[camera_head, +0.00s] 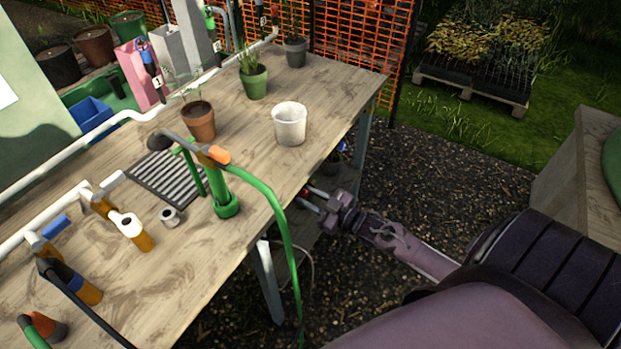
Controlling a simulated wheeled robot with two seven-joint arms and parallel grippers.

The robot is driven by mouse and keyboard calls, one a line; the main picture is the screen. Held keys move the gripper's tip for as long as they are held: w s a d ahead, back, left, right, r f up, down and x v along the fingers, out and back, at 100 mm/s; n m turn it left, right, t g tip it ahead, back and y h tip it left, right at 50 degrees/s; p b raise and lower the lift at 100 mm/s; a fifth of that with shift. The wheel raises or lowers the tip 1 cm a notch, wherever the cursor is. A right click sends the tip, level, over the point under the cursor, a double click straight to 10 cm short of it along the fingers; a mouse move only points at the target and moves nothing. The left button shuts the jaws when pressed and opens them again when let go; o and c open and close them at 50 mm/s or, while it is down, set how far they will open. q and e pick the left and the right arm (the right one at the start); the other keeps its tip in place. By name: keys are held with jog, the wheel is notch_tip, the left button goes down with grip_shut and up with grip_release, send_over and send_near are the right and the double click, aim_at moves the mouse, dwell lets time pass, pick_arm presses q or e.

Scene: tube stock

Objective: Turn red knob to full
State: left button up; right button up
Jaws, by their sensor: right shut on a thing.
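My right gripper (311,198) reaches in from the lower right, just past the table's right edge and below its top. Its two light fingertips are shut on a small red knob (304,191). The knob is low beside the table, partly hidden by the fingers and the table edge, so its turn position cannot be read. My left gripper is not in view.
The wooden table (330,95) holds a white pot (290,124), a terracotta pot (199,122), a green pot (254,83) and a green stand. A green hose (283,229) hangs over the table edge near my right gripper. Gravel lies to the right.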

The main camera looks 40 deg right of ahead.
jog(key=shift+f+m, duration=0.1)
jog(key=shift+m, duration=0.4)
jog(key=o, duration=1)
jog(key=v, duration=0.8)
